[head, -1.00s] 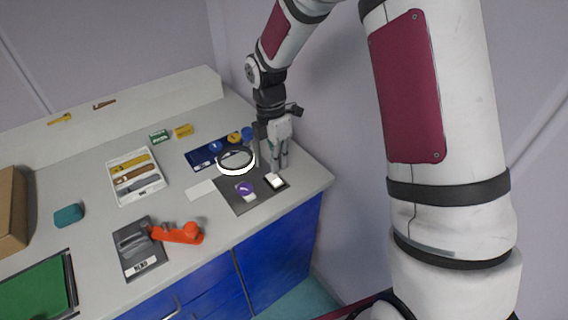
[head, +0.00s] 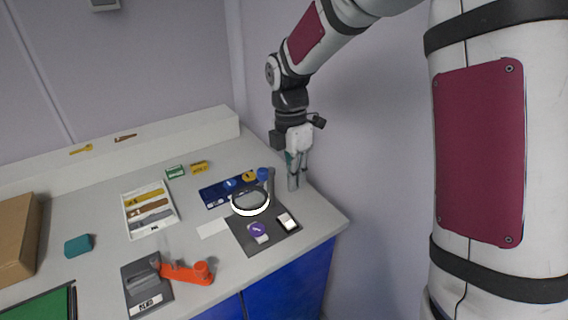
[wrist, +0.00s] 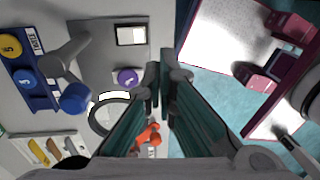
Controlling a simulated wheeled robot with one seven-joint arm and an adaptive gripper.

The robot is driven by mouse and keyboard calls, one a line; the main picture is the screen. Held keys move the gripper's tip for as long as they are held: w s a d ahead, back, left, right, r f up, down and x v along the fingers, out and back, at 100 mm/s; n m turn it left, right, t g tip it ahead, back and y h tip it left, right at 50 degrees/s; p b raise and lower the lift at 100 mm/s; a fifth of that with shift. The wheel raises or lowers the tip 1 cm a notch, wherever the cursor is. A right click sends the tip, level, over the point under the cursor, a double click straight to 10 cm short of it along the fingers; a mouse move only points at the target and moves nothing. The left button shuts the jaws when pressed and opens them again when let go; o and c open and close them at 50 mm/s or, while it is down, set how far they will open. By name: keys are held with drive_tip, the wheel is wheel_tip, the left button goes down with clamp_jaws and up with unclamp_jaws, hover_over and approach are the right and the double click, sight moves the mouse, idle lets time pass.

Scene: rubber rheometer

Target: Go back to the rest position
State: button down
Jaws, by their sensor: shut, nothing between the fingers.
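My gripper (head: 293,184) is shut and empty at the right end of the bench, in the air with its fingers pointing down. Its closed fingers also show in the wrist view (wrist: 165,85). In the head view it appears just right of a ring-shaped magnifier (head: 250,201) on a dark mat (head: 262,247). A purple round item (head: 257,230) and a small device with a white face (head: 287,222) lie on the mat. My gripper touches none of them as far as I can see.
A blue rack (head: 213,194) with round pieces stands behind the magnifier. A wall rises close behind my arm.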

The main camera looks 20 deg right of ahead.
drive_tip(key=s+d+r+m+t, duration=0.1)
drive_tip(key=s+r+m+t, duration=0.1)
drive_tip(key=s+r+m, duration=0.2)
drive_tip(key=s+d+r+m+t, duration=0.1)
drive_tip(key=s+r+m, duration=0.4)
drive_tip(key=s+m, duration=0.5)
drive_tip(key=s+r+m+t, duration=0.3)
drive_tip(key=s+r+m, duration=0.1)
drive_tip(key=s+m, duration=0.3)
drive_tip(key=s, duration=0.2)
drive_tip(key=shift+s+d+r+m, duration=0.3)
drive_tip(key=shift+s+d, duration=0.1)
